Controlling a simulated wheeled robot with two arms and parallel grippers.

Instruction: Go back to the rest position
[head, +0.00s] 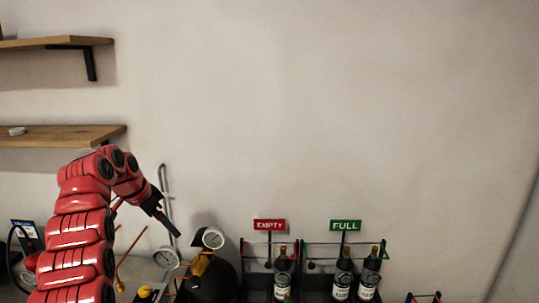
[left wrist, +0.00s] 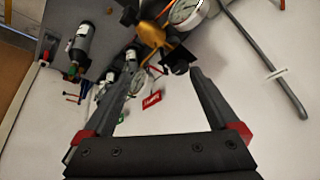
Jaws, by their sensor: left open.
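My left gripper (head: 165,225) is at the end of the red arm on the left of the head view. It is raised in front of the wall, tilted down to the right, beside a grey bent pipe (head: 163,185). Its two dark fingers (left wrist: 165,82) stand apart in the left wrist view, with nothing between them. A dial gauge (head: 213,238) on a brass-coloured fitting (head: 200,264) is to its lower right; the gauge (left wrist: 186,12) and fitting (left wrist: 152,36) also show at the top of the left wrist view. My right gripper is in neither view.
Racks under an EMPTY sign (head: 269,225) and a FULL sign (head: 345,225) hold dark bottles (head: 343,275). Wooden shelves (head: 60,135) jut out at left. The wall at upper right is clear.

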